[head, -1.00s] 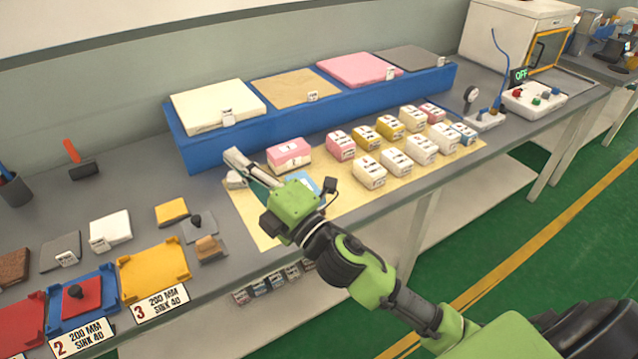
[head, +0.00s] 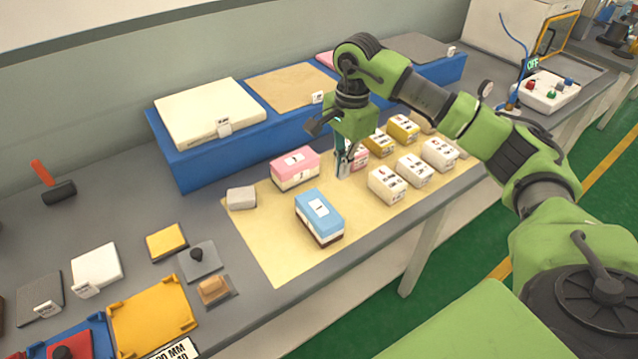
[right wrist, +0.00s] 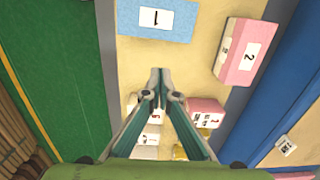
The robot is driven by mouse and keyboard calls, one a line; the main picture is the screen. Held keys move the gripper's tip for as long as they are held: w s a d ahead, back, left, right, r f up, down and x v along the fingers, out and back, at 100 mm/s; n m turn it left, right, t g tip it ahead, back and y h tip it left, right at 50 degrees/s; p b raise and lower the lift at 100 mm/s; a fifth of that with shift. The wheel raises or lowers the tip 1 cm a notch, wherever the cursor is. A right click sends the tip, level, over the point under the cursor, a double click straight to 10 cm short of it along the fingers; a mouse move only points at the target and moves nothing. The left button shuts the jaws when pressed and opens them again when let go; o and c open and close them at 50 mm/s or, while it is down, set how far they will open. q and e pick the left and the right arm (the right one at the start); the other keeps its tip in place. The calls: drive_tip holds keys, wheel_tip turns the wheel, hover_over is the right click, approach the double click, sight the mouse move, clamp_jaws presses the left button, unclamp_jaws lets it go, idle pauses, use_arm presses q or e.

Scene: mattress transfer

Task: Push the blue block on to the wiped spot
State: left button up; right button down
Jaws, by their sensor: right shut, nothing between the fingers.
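The blue block (head: 319,215), with a light blue top, a white label and a pale-and-dark lower part, stands on the beige mat (head: 285,258). It also shows at the top of the right wrist view (right wrist: 185,20), its label reading 1. My right gripper (head: 343,172) points down, shut and empty, to the right of and behind the blue block, apart from it. Its closed fingertips show in the right wrist view (right wrist: 160,76). I cannot make out a distinct wiped spot on the mat. My left gripper is not in view.
A pink block (head: 295,168) stands behind the blue one, and a small grey-white block (head: 241,198) lies at the mat's left. Several small white, yellow and pink blocks stand close right of my gripper. A blue riser (head: 200,172) runs behind. The mat's front left is clear.

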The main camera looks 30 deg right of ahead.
sight(319, 217)
drive_tip(key=shift+h, duration=0.3)
drive_tip(key=f+p, duration=0.1)
drive_tip(key=f, duration=0.2)
drive_tip(key=d+f+p, duration=0.1)
drive_tip(key=f, duration=0.2)
drive_tip(key=f+p, duration=0.1)
drive_tip(key=f, duration=0.2)
drive_tip(key=shift+s+d+f, duration=0.15)
drive_tip(key=shift+s+d, duration=0.1)
drive_tip(key=shift+s, duration=0.15)
drive_tip(key=a, duration=0.1)
drive_tip(key=a+p, duration=0.1)
drive_tip(key=shift+s+a+r, duration=0.2)
drive_tip(key=shift+a+r, duration=0.15)
drive_tip(key=shift+a+p, duration=0.4)
drive_tip(key=shift+a, duration=0.25)
drive_tip(key=shift+f, duration=0.15)
